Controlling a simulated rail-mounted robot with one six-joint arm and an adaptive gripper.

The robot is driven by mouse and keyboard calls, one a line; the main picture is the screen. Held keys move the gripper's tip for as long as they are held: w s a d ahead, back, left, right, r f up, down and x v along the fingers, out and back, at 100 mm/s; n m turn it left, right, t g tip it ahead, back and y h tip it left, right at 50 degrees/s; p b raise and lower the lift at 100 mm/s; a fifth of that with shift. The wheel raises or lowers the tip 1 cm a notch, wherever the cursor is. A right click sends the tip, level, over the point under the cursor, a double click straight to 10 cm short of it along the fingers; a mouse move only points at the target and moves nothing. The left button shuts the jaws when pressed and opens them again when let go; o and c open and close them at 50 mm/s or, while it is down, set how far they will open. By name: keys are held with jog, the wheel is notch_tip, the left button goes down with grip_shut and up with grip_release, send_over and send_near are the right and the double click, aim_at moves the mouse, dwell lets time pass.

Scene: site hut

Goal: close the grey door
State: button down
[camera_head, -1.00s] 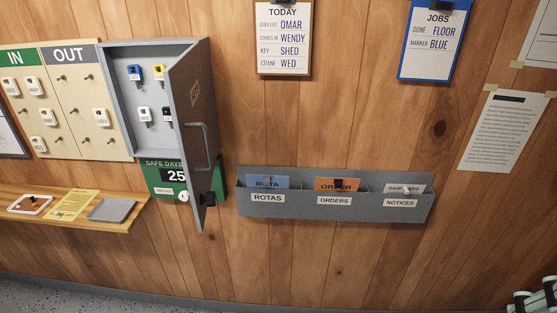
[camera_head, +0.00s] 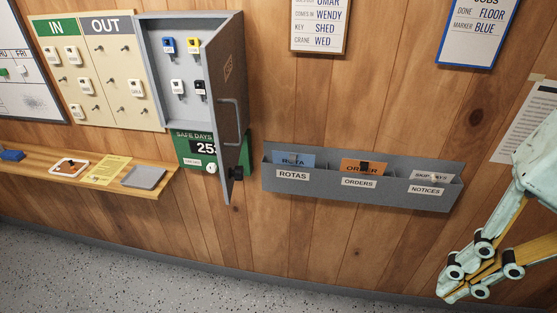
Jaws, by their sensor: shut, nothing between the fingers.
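The grey door (camera_head: 228,110) belongs to a grey key cabinet (camera_head: 158,62) on the wooden wall. It stands open, swung out from the cabinet's right side towards me, with a grey bar handle (camera_head: 233,122) on its face. Several keys with blue, yellow, white and black tags hang inside the cabinet. My gripper (camera_head: 451,291) is at the lower right, shut and empty, pale green with dark joints. It is well to the right of the door and lower, touching nothing that I can see.
A grey wall rack (camera_head: 360,198) with papers sits between the door and my gripper. A green safe-days board (camera_head: 190,146) is partly behind the door. A wooden shelf (camera_head: 60,168) with a grey tray (camera_head: 144,177) runs at the left. The floor below is clear.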

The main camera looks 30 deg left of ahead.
jog(key=w+a+f+m+g+y+p, duration=0.1)
jog(key=w+a+m+g+y, duration=0.2)
jog(key=a, duration=0.5)
jog(key=w+a+f+m+g+y+p, duration=0.1)
jog(key=w+a+g+y+p, duration=0.15)
jog(key=w+a, duration=0.4)
jog(key=w+a+f+m+y, duration=0.3)
jog(key=w+a+y, duration=0.1)
jog(key=w+a, duration=0.1)
jog(key=w+a+f+m+y+p, duration=0.1)
jog(key=w+a+f+m+y, duration=0.2)
jog(key=w+a, duration=0.3)
jog(key=shift+a+f+m+g+y, duration=0.25)
jog(key=shift+a+m+g+y, duration=0.05)
jog(key=shift+m+g+y, duration=0.1)
jog(key=shift+a, duration=0.15)
dwell(0.6)
jog(key=x, duration=1.3)
jog(key=shift+s+a+p, duration=0.2)
jog(key=shift+a+p, duration=0.05)
jog(key=shift+p, duration=0.2)
jog(key=shift+a, duration=0.1)
dwell(0.5)
